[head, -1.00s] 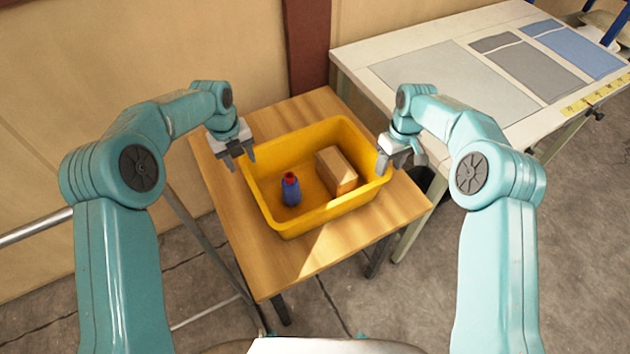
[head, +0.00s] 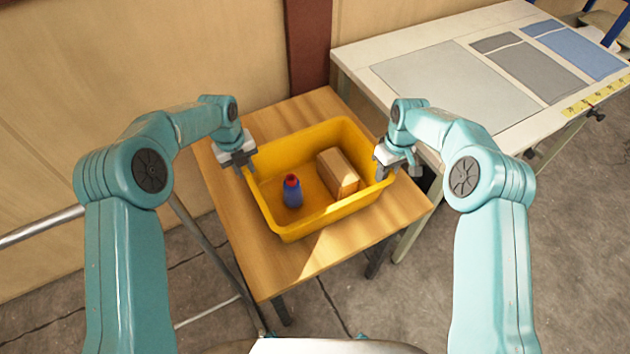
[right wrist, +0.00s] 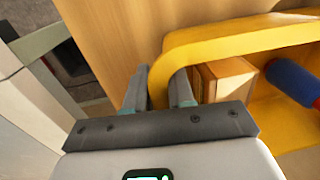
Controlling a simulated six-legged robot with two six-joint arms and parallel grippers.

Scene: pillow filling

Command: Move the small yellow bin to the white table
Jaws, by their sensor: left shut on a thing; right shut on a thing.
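The small yellow bin (head: 318,222) sits on a small wooden table in the head view. Inside it are a blue bottle with a red cap (head: 292,190) and a brown box (head: 338,173). My left gripper (head: 246,172) is shut on the bin's left rim. My right gripper (head: 386,175) is shut on the bin's right rim; in the right wrist view its fingers (right wrist: 160,90) straddle the yellow wall (right wrist: 215,38). The white table (head: 400,45) stands behind and to the right.
The wooden table (head: 265,265) has bare room in front of the bin. Grey and blue sheets (head: 455,85) lie flat on the white table, and a yellow measuring strip (head: 590,100) runs near its right edge. A wall and a dark red post (head: 308,45) stand behind.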

